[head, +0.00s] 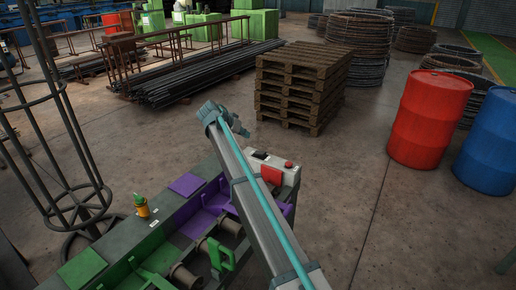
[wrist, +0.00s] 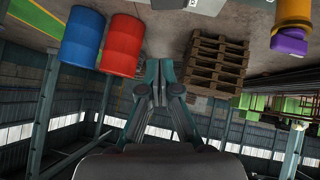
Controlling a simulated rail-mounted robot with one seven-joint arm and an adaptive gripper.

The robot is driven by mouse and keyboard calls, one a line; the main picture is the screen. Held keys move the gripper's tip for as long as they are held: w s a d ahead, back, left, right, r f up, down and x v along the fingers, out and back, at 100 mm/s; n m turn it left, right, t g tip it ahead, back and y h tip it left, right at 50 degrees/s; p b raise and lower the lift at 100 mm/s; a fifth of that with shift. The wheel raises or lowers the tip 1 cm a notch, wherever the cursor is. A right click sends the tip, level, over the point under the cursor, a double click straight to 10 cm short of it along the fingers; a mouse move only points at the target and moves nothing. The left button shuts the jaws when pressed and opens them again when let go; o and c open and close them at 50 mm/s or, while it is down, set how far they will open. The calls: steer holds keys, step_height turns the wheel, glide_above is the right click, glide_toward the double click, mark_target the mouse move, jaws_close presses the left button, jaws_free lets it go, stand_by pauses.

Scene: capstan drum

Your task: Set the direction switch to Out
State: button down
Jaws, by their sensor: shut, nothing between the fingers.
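The direction switch is not clearly made out in either view. A pale control box (head: 291,178) stands at the far end of the machine bench in the head view. It carries a small black part (head: 260,155), a red button (head: 289,164) and a red panel (head: 271,175); labels are too small to read. My arm crosses in front and hides part of the box and bench. My gripper (wrist: 159,64) shows in the wrist view with its fingers together and empty, apart from everything.
A pallet stack (head: 300,85), a red barrel (head: 429,120) and a blue barrel (head: 490,145) stand beyond. A wire cage stand (head: 85,190) is left. Floor right of the bench is clear.

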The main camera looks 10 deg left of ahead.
steer(key=p, duration=0.3)
glide_above(259, 154)
steer(key=a, duration=0.1)
step_height(259, 154, down, 6)
steer(key=shift+s+a+r, duration=0.1)
steer(key=f+p, duration=0.1)
steer(key=d+f, duration=0.1)
steer(key=f, duration=0.1)
steer(key=shift+f+p, duration=0.2)
steer(key=shift+p, duration=0.2)
steer(key=shift+d+f, duration=0.15)
steer(key=shift+f, duration=0.6)
steer(key=shift+f, duration=0.1)
